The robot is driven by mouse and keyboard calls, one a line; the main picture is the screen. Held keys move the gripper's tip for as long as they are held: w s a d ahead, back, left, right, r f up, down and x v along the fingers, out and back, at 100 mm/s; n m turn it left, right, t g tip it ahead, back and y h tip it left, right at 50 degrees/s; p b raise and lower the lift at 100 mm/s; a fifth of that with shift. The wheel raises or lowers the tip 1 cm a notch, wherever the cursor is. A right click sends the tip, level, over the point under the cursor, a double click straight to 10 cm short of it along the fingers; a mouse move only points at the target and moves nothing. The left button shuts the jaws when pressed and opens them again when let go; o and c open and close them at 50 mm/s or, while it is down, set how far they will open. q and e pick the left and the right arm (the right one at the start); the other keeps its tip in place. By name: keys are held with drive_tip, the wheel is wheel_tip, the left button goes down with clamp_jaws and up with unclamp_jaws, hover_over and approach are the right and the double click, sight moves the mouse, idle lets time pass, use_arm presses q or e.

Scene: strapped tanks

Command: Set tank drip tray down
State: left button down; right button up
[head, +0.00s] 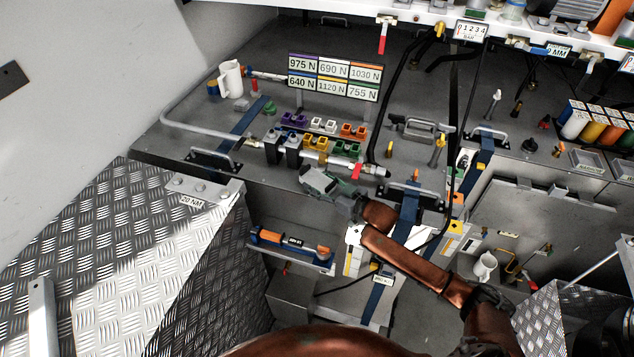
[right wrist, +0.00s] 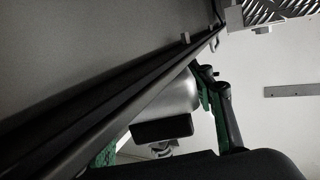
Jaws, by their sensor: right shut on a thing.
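My right gripper (head: 326,184) is above the front edge of the bench, just in front of the coloured connector blocks. It is shut on a small grey thing that fits the tank drip tray; the fingers cover much of it. In the right wrist view, a rounded silvery surface (right wrist: 178,98) shows between the green-sided fingers, close to a long dark edge. I cannot tell whether it touches the bench. A blue-strapped tank (head: 351,310) stands below the bench, partly behind my right arm. My left gripper is not in view.
The bench (head: 300,50) carries a load sign (head: 334,77), a white mug (head: 231,79), connector blocks (head: 316,125) and metal handles. A small shelf (head: 292,257) with an orange and blue tool is below left. Chequer plate (head: 130,250) is at left. Black cables hang near the right arm.

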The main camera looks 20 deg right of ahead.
sight(332, 189)
drive_tip(key=o, duration=0.9)
drive_tip(key=shift+w+a+f, duration=0.15)
drive_tip(key=shift+w+f, duration=0.2)
drive_tip(key=shift+w, duration=0.2)
drive_tip(key=shift+o, duration=1.1)
drive_tip(key=shift+w, duration=0.1)
drive_tip(key=shift+o, duration=1.2)
drive_tip(key=shift+s+r, duration=0.15)
drive_tip(key=shift+s, duration=0.15)
drive_tip(key=shift+w, duration=0.2)
drive_tip(key=shift+s, duration=0.15)
drive_tip(key=b+v, duration=0.1)
drive_tip(key=v, duration=0.9)
drive_tip(key=shift+s+d+b, duration=0.25)
drive_tip(key=shift+b, duration=0.05)
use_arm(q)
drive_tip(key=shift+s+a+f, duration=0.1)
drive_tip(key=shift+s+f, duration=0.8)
use_arm(e)
drive_tip(key=shift+s+d+r, duration=0.25)
drive_tip(key=shift+s+d, duration=0.1)
drive_tip(key=shift+s, duration=0.2)
